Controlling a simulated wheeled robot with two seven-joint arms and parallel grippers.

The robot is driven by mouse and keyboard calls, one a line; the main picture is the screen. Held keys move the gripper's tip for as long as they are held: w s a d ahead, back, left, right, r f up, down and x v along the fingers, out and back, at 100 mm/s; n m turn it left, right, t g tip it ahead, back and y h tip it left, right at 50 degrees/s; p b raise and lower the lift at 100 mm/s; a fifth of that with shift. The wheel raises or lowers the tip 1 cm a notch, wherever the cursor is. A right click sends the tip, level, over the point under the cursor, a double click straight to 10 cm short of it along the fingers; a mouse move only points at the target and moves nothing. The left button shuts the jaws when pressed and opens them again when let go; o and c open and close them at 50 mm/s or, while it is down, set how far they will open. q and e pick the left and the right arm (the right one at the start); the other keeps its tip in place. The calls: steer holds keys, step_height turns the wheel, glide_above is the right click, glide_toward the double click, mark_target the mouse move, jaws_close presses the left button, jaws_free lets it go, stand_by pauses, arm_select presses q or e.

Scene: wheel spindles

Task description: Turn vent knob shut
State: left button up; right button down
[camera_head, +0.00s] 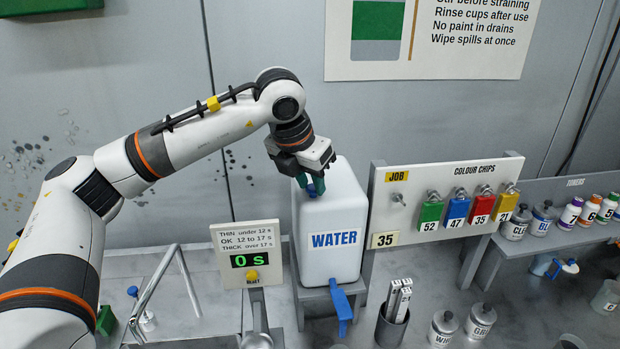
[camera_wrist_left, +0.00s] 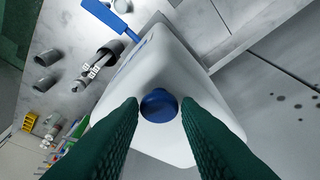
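The white water container (camera_head: 335,220), labelled WATER, stands on a grey stand in the head view. Its round blue vent knob (camera_wrist_left: 158,105) shows on the container's top in the left wrist view. My left gripper (camera_head: 312,188) points down over the container's top. Its two green fingers are spread in the left wrist view, one on each side of the knob, with visible gaps. I cannot tell how far the fingertips are above the knob. My right gripper is in neither view.
A blue tap (camera_head: 341,306) sticks out low at the container's front. The timer sign (camera_head: 246,254) reads 0 s to its left. The colour chips board (camera_head: 448,205) stands close on its right. A grey cup (camera_head: 392,328) holds sticks in front.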

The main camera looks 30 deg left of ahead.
arm_select(q)
steer(key=c, duration=0.5)
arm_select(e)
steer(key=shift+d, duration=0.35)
